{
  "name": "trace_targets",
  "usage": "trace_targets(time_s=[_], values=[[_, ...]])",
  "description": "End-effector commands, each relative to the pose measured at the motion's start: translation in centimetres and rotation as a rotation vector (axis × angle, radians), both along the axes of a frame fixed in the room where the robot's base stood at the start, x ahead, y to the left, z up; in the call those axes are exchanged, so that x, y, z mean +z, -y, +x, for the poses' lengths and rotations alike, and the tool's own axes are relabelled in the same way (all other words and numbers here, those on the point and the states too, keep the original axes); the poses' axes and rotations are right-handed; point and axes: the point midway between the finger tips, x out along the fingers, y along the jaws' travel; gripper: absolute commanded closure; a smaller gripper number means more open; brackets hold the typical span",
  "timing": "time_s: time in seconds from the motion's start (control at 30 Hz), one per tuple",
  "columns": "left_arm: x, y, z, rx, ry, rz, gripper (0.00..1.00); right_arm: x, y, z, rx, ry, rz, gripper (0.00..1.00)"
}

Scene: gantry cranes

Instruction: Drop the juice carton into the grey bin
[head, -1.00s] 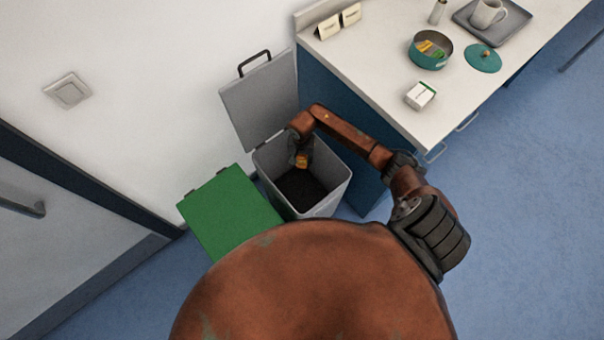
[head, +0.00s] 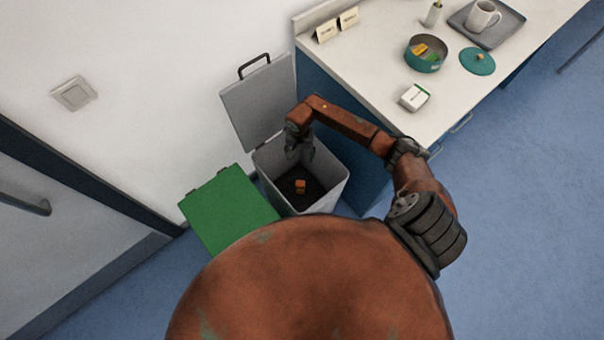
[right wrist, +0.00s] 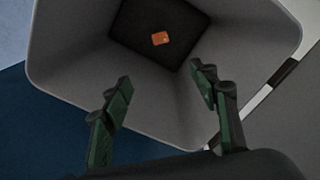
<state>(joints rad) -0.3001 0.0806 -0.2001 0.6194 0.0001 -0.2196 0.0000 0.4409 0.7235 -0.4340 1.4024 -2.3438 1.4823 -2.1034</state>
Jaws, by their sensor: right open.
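The juice carton (head: 300,186) is small and orange and is inside the grey bin (head: 333,189), over its dark floor. It also shows in the right wrist view (right wrist: 160,38), near the middle of the bin's dark bottom. The bin's grey lid (head: 258,100) stands open against the wall. My right gripper (head: 302,158) is at the bin's mouth, pointing down, apart from the carton. In the right wrist view its two fingers (right wrist: 165,95) are spread with nothing between them. My left gripper is not in view.
A bin with a closed green lid (head: 228,209) stands left of the grey one. A counter (head: 390,70) to the right holds a teal pot (head: 423,58), its lid (head: 478,61), a white-and-green box (head: 415,97) and a tray (head: 508,29) with a mug.

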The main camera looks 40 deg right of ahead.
Motion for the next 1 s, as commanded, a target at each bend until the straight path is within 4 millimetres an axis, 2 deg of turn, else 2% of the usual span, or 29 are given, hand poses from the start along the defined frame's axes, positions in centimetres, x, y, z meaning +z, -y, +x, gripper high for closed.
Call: trace_targets(time_s=[0.03,0.47,0.77,1.0], values=[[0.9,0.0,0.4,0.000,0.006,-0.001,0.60,1.7,0.1,0.2,0.001,0.005,-0.003,0.45],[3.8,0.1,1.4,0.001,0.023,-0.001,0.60,8.8,-3.6,-0.5,0.166,0.005,-0.002,0.45],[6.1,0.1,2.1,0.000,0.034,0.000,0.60,13.7,-5.9,-2.1,0.288,0.005,-0.003,0.45],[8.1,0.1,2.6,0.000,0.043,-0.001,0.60,17.5,-7.6,-4.0,0.388,0.006,-0.003,0.45]])
